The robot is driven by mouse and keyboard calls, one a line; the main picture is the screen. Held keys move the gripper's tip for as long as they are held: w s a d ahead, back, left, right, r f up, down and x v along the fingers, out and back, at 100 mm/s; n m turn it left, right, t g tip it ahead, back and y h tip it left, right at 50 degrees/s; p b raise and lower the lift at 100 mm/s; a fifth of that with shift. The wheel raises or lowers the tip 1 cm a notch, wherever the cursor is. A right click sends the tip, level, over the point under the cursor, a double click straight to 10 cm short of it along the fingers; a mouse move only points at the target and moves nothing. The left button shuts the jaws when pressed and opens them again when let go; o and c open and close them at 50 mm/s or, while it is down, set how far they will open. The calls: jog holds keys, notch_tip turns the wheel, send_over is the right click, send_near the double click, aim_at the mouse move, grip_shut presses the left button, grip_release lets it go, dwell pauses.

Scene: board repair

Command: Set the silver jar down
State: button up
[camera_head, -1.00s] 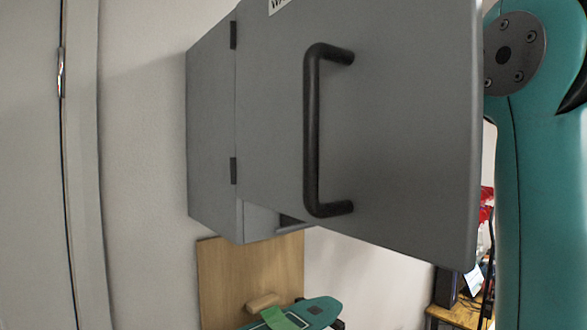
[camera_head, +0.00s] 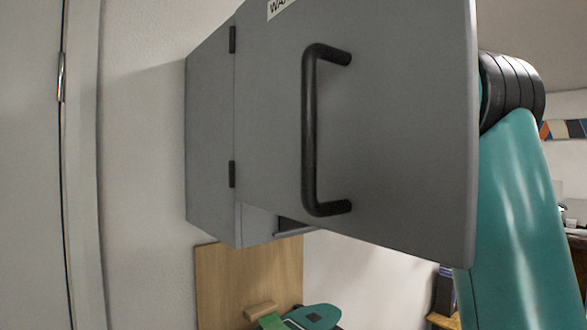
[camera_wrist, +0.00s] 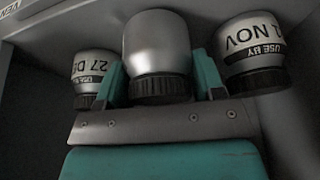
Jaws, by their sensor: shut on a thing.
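The silver jar (camera_wrist: 157,45) has a plain metal body and a black ribbed lid. It is in the middle of the wrist view. My gripper (camera_wrist: 160,80) is shut on it, with one teal finger on each side near the lid. The jar points the same way as its two labelled neighbours. I cannot tell whether its base touches the shelf. In the head view the jar and gripper are hidden behind the open door of the grey cabinet (camera_head: 210,150).
Two labelled jars flank the held one closely: one at left (camera_wrist: 95,68), one at right (camera_wrist: 248,45).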

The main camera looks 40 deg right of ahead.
jog(key=o, duration=1.1)
jog(key=shift+f, duration=0.15)
jog(key=p+v, duration=0.2)
jog(key=v, duration=0.1)
jog(key=p+v, duration=0.3)
jog(key=shift+w+r, duration=0.15)
jog(key=shift+r, duration=0.1)
jog(key=s, duration=0.8)
jog(key=s+f, duration=0.1)
jog(key=s, duration=0.3)
jog(key=shift+a+f+b, duration=0.1)
jog(key=shift+a+b, duration=0.2)
